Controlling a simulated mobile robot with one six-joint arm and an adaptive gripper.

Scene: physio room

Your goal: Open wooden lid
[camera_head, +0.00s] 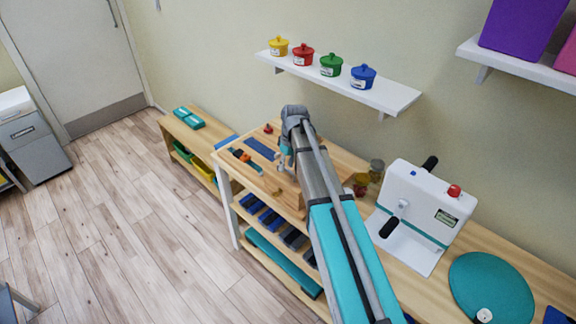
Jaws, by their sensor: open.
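A wooden box-like piece (293,200) stands on the wooden table top, with a small brass-coloured spot on its front. I cannot tell its lid apart from its body, because my arm covers much of it. My arm reaches over it from the lower right. My gripper (285,160) hangs below the grey wrist, small and partly hidden against the wood. It is open, and I see nothing held. I cannot tell whether its fingers touch the wood.
A wall shelf (390,97) with yellow, red, green and blue lidded pots is behind. A white machine (424,215) and a teal disc (491,290) stand to the right. Jars (376,170) stand close to my arm. The floor at left (110,220) is clear.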

